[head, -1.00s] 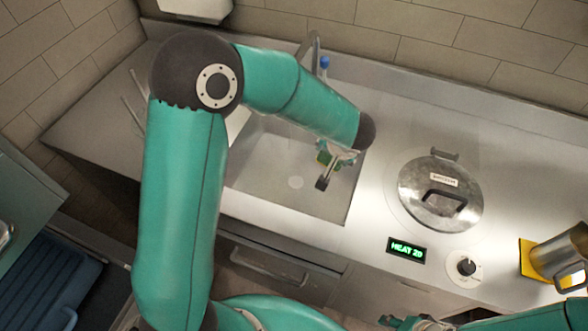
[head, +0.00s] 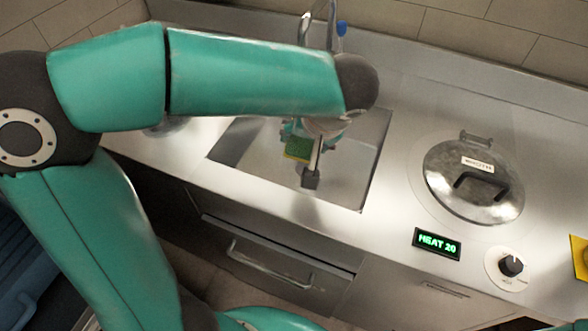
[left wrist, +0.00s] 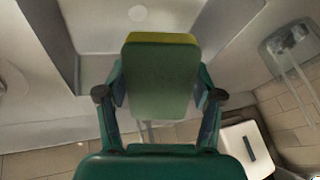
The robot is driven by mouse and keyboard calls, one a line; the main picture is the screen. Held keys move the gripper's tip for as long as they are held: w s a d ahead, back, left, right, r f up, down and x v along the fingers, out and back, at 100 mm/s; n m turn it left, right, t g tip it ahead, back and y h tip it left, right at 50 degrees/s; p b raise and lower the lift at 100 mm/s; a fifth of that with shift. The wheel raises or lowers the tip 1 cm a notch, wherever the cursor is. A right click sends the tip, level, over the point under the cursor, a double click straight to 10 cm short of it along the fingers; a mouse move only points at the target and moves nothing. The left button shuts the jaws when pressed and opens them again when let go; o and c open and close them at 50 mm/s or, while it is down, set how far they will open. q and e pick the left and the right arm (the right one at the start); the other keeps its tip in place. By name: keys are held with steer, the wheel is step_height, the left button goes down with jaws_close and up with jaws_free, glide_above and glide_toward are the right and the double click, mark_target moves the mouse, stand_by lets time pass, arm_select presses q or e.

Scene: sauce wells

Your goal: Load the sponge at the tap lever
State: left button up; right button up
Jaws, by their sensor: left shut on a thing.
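My left gripper (head: 303,132) is shut on the sponge (head: 298,147), a green block with a yellow layer, over the sink basin (head: 345,175). In the left wrist view the sponge (left wrist: 160,80) sits between the two fingers of the gripper (left wrist: 160,98), its broad green face toward the camera and a yellow edge at the top. The tap (head: 319,20) stands behind the sink, with its blue-tipped lever (head: 342,30) just to the right of the spout. The sponge is in front of the tap and below the lever in the picture, apart from it. My right gripper is out of view.
A lidded pot (head: 472,180) stands right of the sink, with a lit HEAT 20 display (head: 437,243) and a knob (head: 511,265) in front. A yellow mat (head: 579,258) shows at the right edge. The counter between sink and pot is clear.

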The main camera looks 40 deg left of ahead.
mark_target(294, 149)
arm_select(q)
steer(key=s, duration=0.1)
steer(key=s+b, duration=0.1)
steer(key=shift+s+a+f+n, duration=0.25)
steer(key=shift+s+f+n, duration=0.05)
steer(key=shift+s+f, duration=0.05)
steer(key=shift+s+a+r, duration=0.1)
steer(key=shift+s, duration=0.05)
steer(key=shift+w+a+f+p, duration=0.15)
steer(key=shift+w+a, duration=0.25)
steer(key=shift+w, duration=0.25)
steer(key=shift+w+a+f+p, duration=0.15)
steer(key=shift+w+a, duration=0.25)
steer(key=shift+w, duration=0.3)
steer(key=shift+w+a+f+p, duration=0.15)
steer(key=shift+w+a, duration=0.25)
steer(key=shift+w, duration=0.25)
steer(key=w+a+f+p, duration=0.1)
steer(key=w+a, duration=0.2)
steer(key=w, duration=0.2)
steer(key=shift+w+a+f, duration=0.15)
steer(key=shift+w+a, duration=0.1)
steer(key=shift+w, duration=0.05)
steer(key=shift+w+a+f, duration=0.15)
steer(key=shift+w+a, duration=0.2)
steer(key=shift+w, duration=0.2)
steer(key=shift+w+a+f, duration=0.1)
steer(key=shift+w+a, duration=0.2)
steer(key=shift+w, duration=0.25)
